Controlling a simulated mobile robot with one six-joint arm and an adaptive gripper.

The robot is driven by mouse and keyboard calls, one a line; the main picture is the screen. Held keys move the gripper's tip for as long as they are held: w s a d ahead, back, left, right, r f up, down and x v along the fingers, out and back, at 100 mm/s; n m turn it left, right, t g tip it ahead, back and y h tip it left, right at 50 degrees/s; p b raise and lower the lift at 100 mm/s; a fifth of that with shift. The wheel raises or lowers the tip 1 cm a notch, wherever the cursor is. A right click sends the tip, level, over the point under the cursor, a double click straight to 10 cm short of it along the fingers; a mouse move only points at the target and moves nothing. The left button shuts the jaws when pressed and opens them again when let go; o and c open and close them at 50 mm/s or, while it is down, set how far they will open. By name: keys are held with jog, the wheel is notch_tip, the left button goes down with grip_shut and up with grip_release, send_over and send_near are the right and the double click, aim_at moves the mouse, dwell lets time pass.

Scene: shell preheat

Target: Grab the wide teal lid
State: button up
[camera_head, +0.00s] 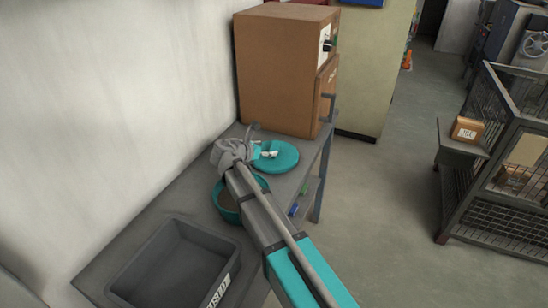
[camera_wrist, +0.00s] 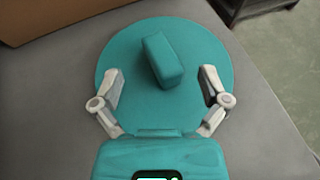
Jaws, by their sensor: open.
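The wide teal lid (camera_head: 287,158) lies on the grey table in front of the brown oven. In the wrist view the round lid (camera_wrist: 130,75) fills the middle, with a raised block-shaped teal handle (camera_wrist: 162,61) at its centre. My gripper (camera_wrist: 166,78) is open over the lid. Its two pale fingers stand on either side of the handle, apart from it. In the head view my gripper (camera_head: 268,154) shows at the lid's left part, and my wrist hides some of the lid there. I cannot tell the exact height of the fingertips above the lid.
The brown oven (camera_head: 278,75) stands at the table's back, beyond the lid. A teal pot (camera_head: 222,212) sits partly under my arm. A grey bin (camera_head: 172,268) is at the front of the grey table (camera_head: 165,208). A wire cage (camera_head: 500,150) stands right, across open floor.

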aim_at(273, 147)
jog(key=shift+b+x, duration=0.6)
jog(key=shift+x, duration=1.45)
grip_shut()
